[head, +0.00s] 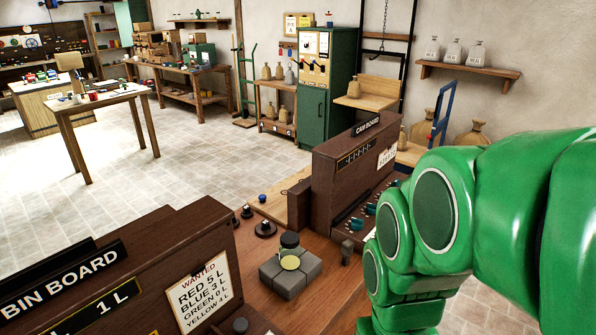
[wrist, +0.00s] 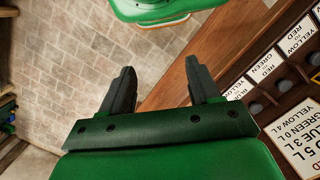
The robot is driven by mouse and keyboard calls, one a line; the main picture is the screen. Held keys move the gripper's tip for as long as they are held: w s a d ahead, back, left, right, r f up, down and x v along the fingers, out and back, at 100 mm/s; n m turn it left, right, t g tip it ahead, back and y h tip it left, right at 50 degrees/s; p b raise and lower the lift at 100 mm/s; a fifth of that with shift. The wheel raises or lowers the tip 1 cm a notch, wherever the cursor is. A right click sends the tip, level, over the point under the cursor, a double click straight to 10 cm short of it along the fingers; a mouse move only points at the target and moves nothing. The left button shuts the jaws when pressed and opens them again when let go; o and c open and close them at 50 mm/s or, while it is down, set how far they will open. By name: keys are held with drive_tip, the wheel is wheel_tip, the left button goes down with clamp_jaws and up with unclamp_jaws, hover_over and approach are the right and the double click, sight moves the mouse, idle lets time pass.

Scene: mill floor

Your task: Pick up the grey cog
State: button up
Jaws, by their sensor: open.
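I cannot make out a grey cog for certain in either view. In the head view, a small grey piece (head: 347,251) stands on the wooden bench near my green arm; its shape is too small to tell. My gripper (wrist: 160,66) shows in the wrist view with its two dark fingers apart and nothing between them. Tiled floor lies behind the fingers, with the bench edge to their right. In the head view my arm fills the right side and the gripper itself is out of sight.
The bin board (head: 120,270) is at the left, the cam board (head: 345,175) behind. Dark knobs (head: 265,228) sit nearby. Open tiled floor (head: 200,150) lies beyond.

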wheel_tip(320, 180, up, 5)
drive_tip(key=w+a+m+t+y, duration=0.3)
drive_tip(key=w+a+m+y, duration=0.6)
drive_tip(key=w, duration=0.6)
drive_tip(key=m+t+h, duration=0.2)
drive_tip(key=m+t, duration=0.8)
drive_tip(key=m, duration=1.1)
hover_over(350, 250)
drive_tip(key=s+d, duration=0.3)
drive_tip(key=f, duration=2)
drive_tip(key=shift+s+a, duration=0.2)
drive_tip(key=shift+a, duration=0.05)
drive_tip(key=shift+f, duration=0.25)
drive_tip(key=shift+x, duration=3.9)
